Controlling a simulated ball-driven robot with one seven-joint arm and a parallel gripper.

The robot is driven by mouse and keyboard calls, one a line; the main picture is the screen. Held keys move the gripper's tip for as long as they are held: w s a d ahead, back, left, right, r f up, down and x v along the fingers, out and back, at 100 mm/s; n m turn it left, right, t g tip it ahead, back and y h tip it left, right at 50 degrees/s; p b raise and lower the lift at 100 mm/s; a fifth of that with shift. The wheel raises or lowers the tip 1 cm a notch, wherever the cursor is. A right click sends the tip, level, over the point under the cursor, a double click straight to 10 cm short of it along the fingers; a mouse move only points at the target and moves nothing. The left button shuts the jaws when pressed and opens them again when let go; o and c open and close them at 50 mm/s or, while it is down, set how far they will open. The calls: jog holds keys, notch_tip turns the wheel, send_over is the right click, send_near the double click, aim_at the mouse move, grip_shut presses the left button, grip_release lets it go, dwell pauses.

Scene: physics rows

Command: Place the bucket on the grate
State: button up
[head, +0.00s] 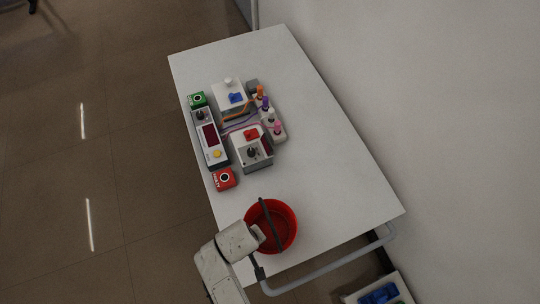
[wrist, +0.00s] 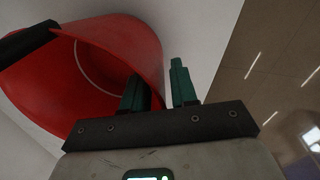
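The red bucket (head: 289,222) stands near the front end of the white table, with a dark handle (head: 270,222) lying across its opening. It fills the upper left of the wrist view (wrist: 115,35). My gripper (wrist: 157,88) is at the bucket's near left side in the head view. Its two green fingers are apart, with the red bucket wall showing between them in the wrist view; I cannot tell whether they touch it. In the head view my arm hides the fingertips. I can make out no grate in either view.
The white table (head: 325,140) holds a cluster of devices, with a red button box (head: 225,179) close to the bucket. A grey rail (head: 330,279) runs along the table's front end. A bin with blue items (head: 380,293) is at the lower right. The table's right side is clear.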

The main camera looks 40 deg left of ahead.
grip_shut()
dwell(0.4)
